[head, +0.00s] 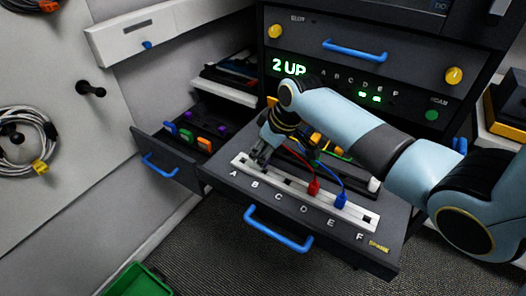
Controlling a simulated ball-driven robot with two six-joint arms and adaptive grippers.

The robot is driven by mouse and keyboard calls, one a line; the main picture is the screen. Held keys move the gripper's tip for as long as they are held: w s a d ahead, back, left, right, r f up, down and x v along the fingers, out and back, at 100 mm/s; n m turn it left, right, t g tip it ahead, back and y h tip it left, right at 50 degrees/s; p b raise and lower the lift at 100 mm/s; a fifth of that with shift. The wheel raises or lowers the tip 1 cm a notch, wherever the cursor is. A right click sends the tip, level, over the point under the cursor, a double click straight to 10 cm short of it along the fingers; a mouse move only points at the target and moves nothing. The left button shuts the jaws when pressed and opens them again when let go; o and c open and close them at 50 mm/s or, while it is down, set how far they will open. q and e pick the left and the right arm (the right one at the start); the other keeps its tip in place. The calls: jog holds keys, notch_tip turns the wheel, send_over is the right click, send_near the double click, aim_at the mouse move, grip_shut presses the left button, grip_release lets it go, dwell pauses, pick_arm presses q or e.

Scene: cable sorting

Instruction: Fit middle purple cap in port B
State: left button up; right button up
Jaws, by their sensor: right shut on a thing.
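My right gripper (259,157) is low over the left end of the white port strip (326,204), around ports A and B. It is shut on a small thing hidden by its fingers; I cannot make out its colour. Port B's label (255,184) shows just in front of the fingers, and the port itself is mostly covered. I cannot tell whether the held thing is in the port. A small purple item (187,115) lies in the open left drawer (174,151). My left gripper is not in view.
Port F is bare. Blue, green and orange items (204,144) lie in the left drawer. A green bin (137,281) stands on the floor.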

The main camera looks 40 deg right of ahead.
dwell(0.3)
jog(key=shift+f, duration=1.4)
dwell(1.8)
jog(key=o, duration=1.4)
notch_tip(320, 180, up, 7)
jog(key=p, duration=0.7)
dwell(0.6)
